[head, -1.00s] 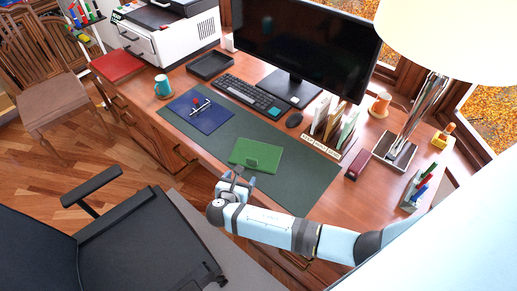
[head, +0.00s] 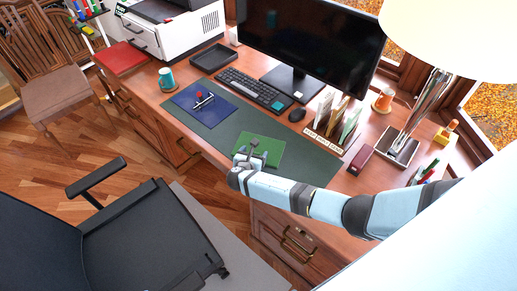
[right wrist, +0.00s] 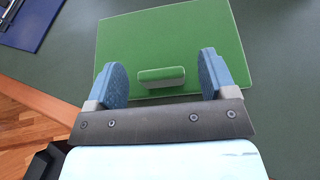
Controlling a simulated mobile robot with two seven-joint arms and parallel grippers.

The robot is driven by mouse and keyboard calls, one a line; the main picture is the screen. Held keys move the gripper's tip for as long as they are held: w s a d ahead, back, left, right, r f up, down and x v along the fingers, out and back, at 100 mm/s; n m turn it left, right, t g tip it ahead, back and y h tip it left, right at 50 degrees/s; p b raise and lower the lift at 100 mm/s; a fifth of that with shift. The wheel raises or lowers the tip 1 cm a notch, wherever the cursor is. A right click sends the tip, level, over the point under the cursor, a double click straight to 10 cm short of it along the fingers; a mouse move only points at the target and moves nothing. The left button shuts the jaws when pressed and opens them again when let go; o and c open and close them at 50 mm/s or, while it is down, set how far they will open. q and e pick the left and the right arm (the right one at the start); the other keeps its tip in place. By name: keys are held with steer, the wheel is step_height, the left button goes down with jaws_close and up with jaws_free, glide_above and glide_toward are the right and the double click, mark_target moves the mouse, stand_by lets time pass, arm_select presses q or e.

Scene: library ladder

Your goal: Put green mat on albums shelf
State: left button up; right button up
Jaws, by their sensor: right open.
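The green mat (head: 268,147) lies flat on the dark green desk pad near the desk's front edge. In the right wrist view the mat (right wrist: 190,40) shows a raised green grip block (right wrist: 161,76) near its close edge. My right gripper (head: 254,157) is over the mat's near part in the head view. In the right wrist view my right gripper (right wrist: 165,78) is open, with one blue finger on each side of the block and gaps between. It holds nothing. My left gripper is not in view. I cannot identify an albums shelf.
A blue mat (head: 203,104) with a small red-and-blue item lies on the desk pad (head: 315,165) to the left. A keyboard (head: 250,90), monitor, letter holder (head: 335,125) and lamp stand behind. A black office chair (head: 130,235) stands in front of the desk.

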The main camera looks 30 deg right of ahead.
steer(key=shift+w+d+f, duration=0.1)
steer(key=shift+w+d, duration=0.05)
steer(key=shift+d, duration=0.05)
steer(key=c, duration=1.1)
